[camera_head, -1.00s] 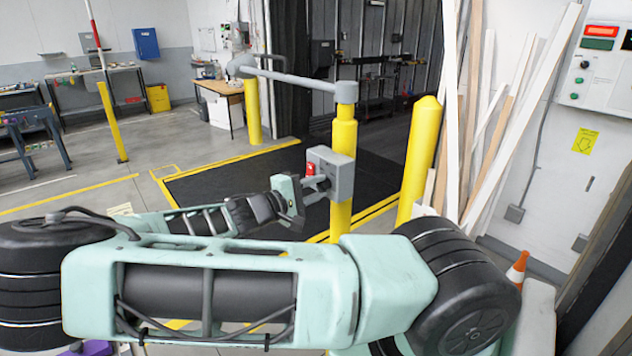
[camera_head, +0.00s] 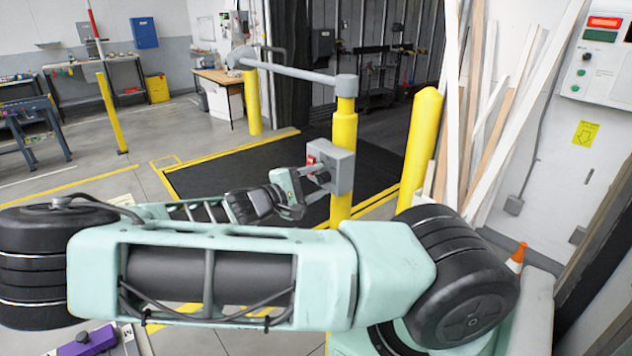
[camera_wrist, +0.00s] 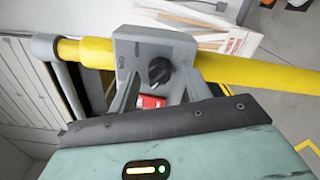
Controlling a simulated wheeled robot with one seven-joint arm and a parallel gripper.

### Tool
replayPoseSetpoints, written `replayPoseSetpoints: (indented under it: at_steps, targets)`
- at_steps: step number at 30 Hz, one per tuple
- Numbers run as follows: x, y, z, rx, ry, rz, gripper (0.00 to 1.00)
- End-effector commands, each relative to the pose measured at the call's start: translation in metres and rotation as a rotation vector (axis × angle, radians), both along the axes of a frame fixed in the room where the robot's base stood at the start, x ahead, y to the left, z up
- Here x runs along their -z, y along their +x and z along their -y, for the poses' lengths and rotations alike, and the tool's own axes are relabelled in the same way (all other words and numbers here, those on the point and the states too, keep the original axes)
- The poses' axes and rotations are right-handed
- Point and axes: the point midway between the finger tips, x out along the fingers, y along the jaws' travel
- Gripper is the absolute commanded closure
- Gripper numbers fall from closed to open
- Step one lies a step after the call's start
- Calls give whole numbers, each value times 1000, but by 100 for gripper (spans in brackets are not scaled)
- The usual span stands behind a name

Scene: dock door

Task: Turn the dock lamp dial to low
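The dock lamp dial (camera_wrist: 160,71) is a round black knob on the face of a grey box (camera_wrist: 136,46). In the head view the box (camera_head: 342,170) is fixed to a yellow post, and the dial is hidden there. My gripper (camera_wrist: 160,78) is open in front of the box, its two grey fingers apart on either side of the dial. I cannot tell whether they touch it. In the head view my gripper (camera_head: 317,172) points at the box's left side. Small lettering beside the dial is too blurred to read.
A red part (camera_wrist: 152,101) of the box sits close to the dial, between my fingers. A grey rail (camera_head: 290,75) runs left from the top of the post (camera_head: 343,130). A second yellow post (camera_head: 421,145) and leaning boards (camera_head: 480,110) stand to the right.

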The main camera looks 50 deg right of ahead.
Motion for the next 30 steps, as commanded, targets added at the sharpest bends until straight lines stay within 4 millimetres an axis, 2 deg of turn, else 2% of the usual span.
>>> replayPoseSetpoints:
  at_steps: [8, 13, 30]
  targets:
    - [0, 0, -1, 2, -1, 1, 52]
    - [2, 4, -16, -3, 0, 3, 52]
    - [4, 33, -138, -2, 1, 2, 52]
